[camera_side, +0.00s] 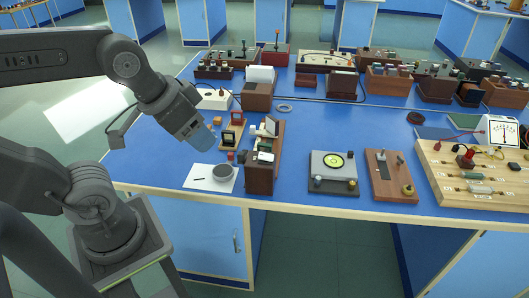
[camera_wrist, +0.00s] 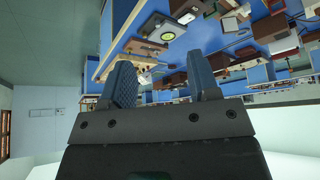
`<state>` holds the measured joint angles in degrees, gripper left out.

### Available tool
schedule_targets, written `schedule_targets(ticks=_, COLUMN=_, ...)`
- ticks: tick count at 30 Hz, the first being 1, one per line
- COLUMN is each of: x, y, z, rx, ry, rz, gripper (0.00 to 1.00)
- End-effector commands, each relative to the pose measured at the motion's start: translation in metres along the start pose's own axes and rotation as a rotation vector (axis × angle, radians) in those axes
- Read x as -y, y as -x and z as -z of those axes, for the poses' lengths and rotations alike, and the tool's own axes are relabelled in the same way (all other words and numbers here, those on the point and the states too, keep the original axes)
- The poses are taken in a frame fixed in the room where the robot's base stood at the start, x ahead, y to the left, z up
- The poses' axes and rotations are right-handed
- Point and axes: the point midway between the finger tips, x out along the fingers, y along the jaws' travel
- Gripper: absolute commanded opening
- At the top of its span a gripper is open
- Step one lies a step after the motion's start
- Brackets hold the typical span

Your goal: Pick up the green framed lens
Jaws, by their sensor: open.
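My gripper (camera_side: 205,140) hangs above the left part of the blue bench in the side view, pointing down and to the right, just left of a cluster of small optics parts. In the wrist view my gripper (camera_wrist: 163,72) shows two blue pads spread wide apart with nothing between them. I cannot make out a green framed lens in either view. A small red framed piece (camera_side: 237,118) and a dark framed piece on a pale base (camera_side: 230,138) stand just right of my gripper. My gripper may hide something behind it.
A wooden box (camera_side: 262,172) stands right of the cluster. A square turntable (camera_side: 334,172) and a wooden board with parts (camera_side: 475,185) stand farther right. Several instrument boxes line the back.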

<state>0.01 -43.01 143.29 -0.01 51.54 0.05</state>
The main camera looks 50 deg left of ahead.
Motion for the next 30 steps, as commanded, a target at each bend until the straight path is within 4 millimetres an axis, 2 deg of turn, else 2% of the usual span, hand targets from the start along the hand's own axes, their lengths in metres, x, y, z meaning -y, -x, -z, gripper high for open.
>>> schedule_targets(ticks=11, x=0.0, y=0.0, z=0.0, rx=0.0, ry=0.001, rz=0.0, gripper=0.55)
schedule_targets(ticks=15, x=0.0, y=0.0, z=0.0, rx=0.0, ry=0.001, rz=0.0, gripper=0.47)
schedule_targets(ticks=22, x=0.001, y=0.0, z=0.002, rx=0.003, ry=-0.003, rz=0.001, gripper=0.47)
schedule_targets(ticks=26, x=0.005, y=-0.004, z=0.017, rx=0.033, ry=-0.047, rz=0.009, gripper=0.47)
schedule_targets(ticks=30, x=0.016, y=-0.018, z=0.052, rx=0.106, ry=-0.166, rz=0.015, gripper=0.47)
